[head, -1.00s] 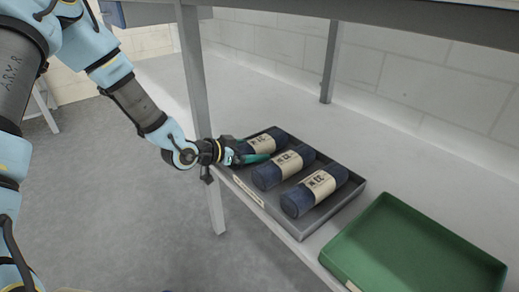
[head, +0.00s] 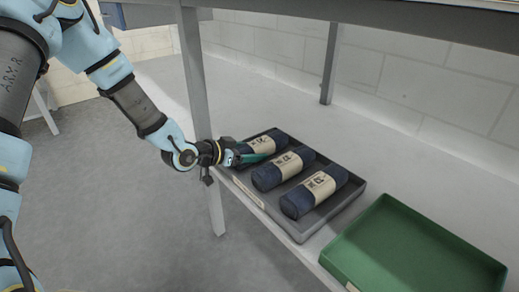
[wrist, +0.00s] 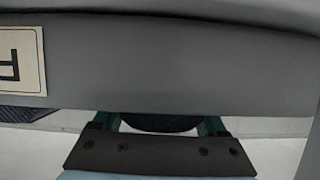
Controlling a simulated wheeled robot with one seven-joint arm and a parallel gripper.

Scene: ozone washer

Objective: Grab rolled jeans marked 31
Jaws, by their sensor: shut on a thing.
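Three dark blue rolled jeans with cream paper bands lie side by side in a grey tray on the low shelf. The far-left roll (head: 279,139) is at my gripper (head: 257,157), whose teal fingers are shut on it near its left end. Its band is too small to read surely. The middle roll (head: 268,178) and the front-right roll (head: 298,205) lie apart from the fingers. In the wrist view a dark rounded end of the held roll (wrist: 160,124) shows between the teal fingers, mostly hidden by a grey band.
The grey tray (head: 345,207) has low walls around the rolls. An empty green tray (head: 415,245) stands to the right. A table leg (head: 200,110) rises close beside my gripper, and a tabletop (head: 400,15) hangs above. The shelf behind the trays is clear.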

